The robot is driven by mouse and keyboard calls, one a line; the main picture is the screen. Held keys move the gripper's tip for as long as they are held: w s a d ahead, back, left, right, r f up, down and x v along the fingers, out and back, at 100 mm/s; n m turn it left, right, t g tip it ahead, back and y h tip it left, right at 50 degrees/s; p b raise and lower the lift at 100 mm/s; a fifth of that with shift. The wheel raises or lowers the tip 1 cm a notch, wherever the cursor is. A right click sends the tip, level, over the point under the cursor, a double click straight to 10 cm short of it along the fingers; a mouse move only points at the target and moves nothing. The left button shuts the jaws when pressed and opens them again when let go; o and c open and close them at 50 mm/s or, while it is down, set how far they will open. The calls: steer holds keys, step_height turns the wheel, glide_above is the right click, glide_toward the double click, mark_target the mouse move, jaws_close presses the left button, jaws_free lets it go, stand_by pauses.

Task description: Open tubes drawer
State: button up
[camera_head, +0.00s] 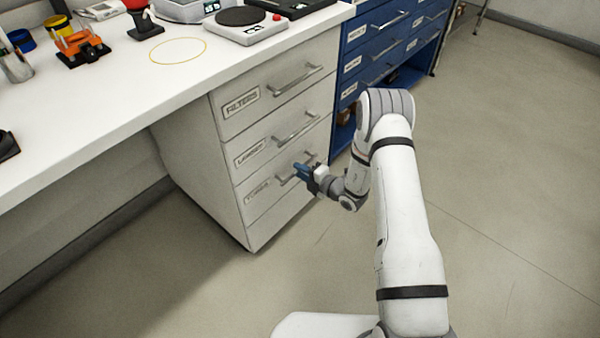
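The tubes drawer (259,198) is the lowest labelled drawer in the white cabinet under the bench. Its front looks flush with the drawers above it. Its grey bar handle (286,181) is partly hidden behind my gripper.
The lenses drawer (250,156) and filters drawer (240,105) sit above, both with bar handles. A blue drawer cabinet (352,88) stands to the right. The white benchtop (110,110) overhangs the left. The floor (500,180) right of my arm is clear.

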steer(key=shift+w+a+f, duration=0.15)
steer(key=shift+w+a, duration=0.25)
steer(key=shift+a, duration=0.15)
jaws_close()
